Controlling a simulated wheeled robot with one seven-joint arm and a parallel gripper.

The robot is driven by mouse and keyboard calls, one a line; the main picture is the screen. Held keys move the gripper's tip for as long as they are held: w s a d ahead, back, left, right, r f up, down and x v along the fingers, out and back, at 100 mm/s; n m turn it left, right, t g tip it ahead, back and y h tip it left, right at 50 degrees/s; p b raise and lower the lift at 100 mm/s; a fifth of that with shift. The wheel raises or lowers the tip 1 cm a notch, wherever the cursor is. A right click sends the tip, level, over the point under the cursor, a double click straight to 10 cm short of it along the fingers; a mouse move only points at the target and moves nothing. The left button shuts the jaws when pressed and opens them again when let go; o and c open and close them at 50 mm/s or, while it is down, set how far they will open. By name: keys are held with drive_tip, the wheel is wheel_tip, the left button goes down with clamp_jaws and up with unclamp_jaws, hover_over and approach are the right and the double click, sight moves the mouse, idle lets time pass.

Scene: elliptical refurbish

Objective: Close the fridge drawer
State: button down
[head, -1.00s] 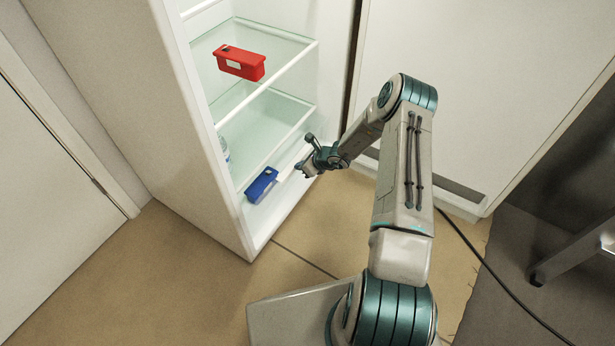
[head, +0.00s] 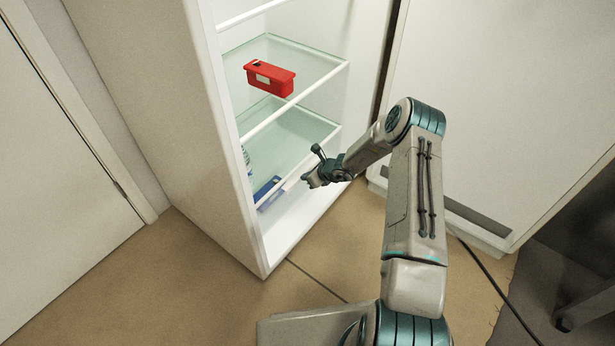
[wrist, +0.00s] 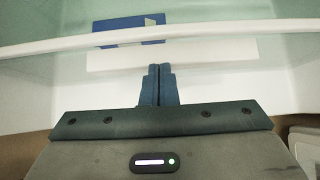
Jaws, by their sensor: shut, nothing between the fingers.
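The white fridge (head: 235,200) stands open, with glass shelves edged in white. Low inside it, a white front strip, which looks like the drawer's front (wrist: 215,54), lies across the wrist view. A blue box (head: 268,190) sits at or just behind that strip, partly hidden by a shelf rail; it also shows in the wrist view (wrist: 130,28). My gripper (head: 307,181) is at the fridge's open front, low down. Its fingers (wrist: 159,70) are shut and empty, with their tips over the strip's lower edge. I cannot tell whether they touch it.
A red box (head: 270,78) rests on the shelf above. A clear bottle-like item (head: 246,160) stands at the fridge's left inner side. A white panel (head: 490,110) stands to the right.

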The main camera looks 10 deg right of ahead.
drive_tip(key=s+d+f+p+v, duration=0.1)
drive_tip(key=f+p+v, duration=0.1)
drive_tip(key=v, duration=1.1)
drive_tip(key=shift+s+p, duration=0.2)
drive_tip(key=shift+p, duration=0.35)
drive_tip(key=s+a+r+n+g+p, duration=0.1)
drive_tip(key=s+a+r+n+p, duration=0.3)
drive_tip(key=r, duration=0.9)
drive_tip(key=s+a+r+n+g+p, duration=0.15)
drive_tip(key=r+n+p, duration=0.45)
drive_tip(key=r, duration=0.6)
drive_tip(key=s+a+r+n+g+p, duration=0.15)
drive_tip(key=s+r+n+p, duration=0.3)
drive_tip(key=r, duration=0.85)
drive_tip(key=s+d+r+n+h+p, duration=0.2)
drive_tip(key=s+r+n+p, duration=0.4)
drive_tip(key=s+r, duration=0.5)
drive_tip(key=s+d+r+n+h+p, duration=0.2)
drive_tip(key=s+r+n+h+p, duration=0.2)
drive_tip(key=s+r+p, duration=0.6)
wheel_tip(320, 180, up, 8)
drive_tip(key=shift+s+d+r+n, duration=0.1)
drive_tip(key=shift+s+d+n, duration=0.2)
drive_tip(key=shift+s+n, duration=0.65)
